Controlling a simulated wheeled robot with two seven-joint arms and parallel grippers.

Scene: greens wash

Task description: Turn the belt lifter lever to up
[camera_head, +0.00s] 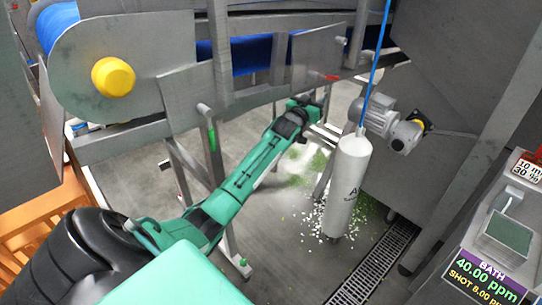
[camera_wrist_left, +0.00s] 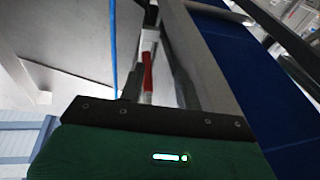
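A red-handled lever (camera_head: 322,76) sits on the grey side plate of the conveyor frame; I take it to be the belt lifter lever. In the left wrist view its red grip (camera_wrist_left: 148,72) lies ahead of the palm, between two dark fingers. My left gripper (camera_head: 312,97) is at the end of the green arm, just below and left of the lever in the head view. The fingers look apart, with a gap beside the red grip; contact is not clear. My right gripper is not in view.
A blue belt (camera_head: 252,52) runs along the conveyor (camera_head: 140,60). Another lever with a green grip (camera_head: 211,137) hangs on the frame to the left. A white cylinder (camera_head: 349,185) hangs by a blue line right of my arm. A floor drain (camera_head: 375,265) lies below.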

